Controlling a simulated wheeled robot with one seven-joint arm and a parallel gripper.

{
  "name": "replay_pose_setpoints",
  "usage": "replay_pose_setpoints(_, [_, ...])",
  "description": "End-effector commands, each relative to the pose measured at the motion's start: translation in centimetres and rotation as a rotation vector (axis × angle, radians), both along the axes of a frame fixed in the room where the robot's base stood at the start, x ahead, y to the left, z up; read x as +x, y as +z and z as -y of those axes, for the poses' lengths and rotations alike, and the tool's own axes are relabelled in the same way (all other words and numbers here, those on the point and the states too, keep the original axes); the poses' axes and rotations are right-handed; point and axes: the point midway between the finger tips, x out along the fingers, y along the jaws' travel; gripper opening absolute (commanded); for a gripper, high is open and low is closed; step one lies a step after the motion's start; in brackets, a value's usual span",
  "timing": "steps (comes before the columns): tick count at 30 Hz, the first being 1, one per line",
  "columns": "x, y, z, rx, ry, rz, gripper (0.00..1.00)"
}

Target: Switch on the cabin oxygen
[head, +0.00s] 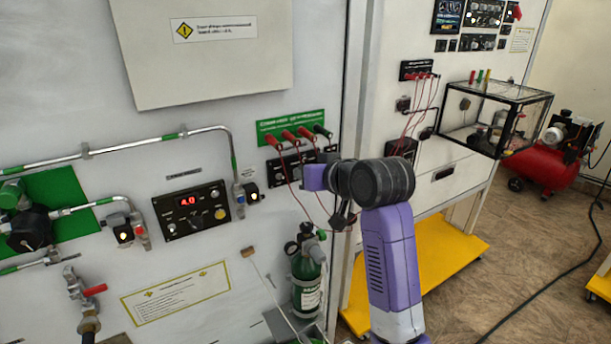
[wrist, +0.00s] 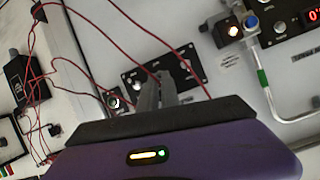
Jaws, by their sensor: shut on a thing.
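The black switch panel (head: 274,174) is on the white wall under a green label strip (head: 290,126). In the wrist view the same panel (wrist: 133,79) lies tilted, with red wires across it. My gripper (wrist: 160,82) has its fingers close together at the middle of this panel. It is shut on a small control there, which the fingers hide. In the head view my purple gripper body (head: 315,177) covers the panel's right side. A lit white switch (head: 252,193) sits just left of and below the panel, beside a blue-topped valve (head: 239,195).
A panel with a red 4.0 display (head: 190,210) is further left, among metal pipes (head: 130,147). A green cylinder (head: 306,268) stands below my gripper. Red wires hang near my wrist. A glass case (head: 497,115) juts out at right.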

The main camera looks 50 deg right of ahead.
Motion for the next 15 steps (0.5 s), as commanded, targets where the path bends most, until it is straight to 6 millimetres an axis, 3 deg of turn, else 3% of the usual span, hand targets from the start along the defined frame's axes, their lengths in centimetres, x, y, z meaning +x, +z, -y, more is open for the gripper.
replay_pose_setpoints(15, [0.17, 0.33, 0.09, 0.024, 0.000, -0.087, 0.00])
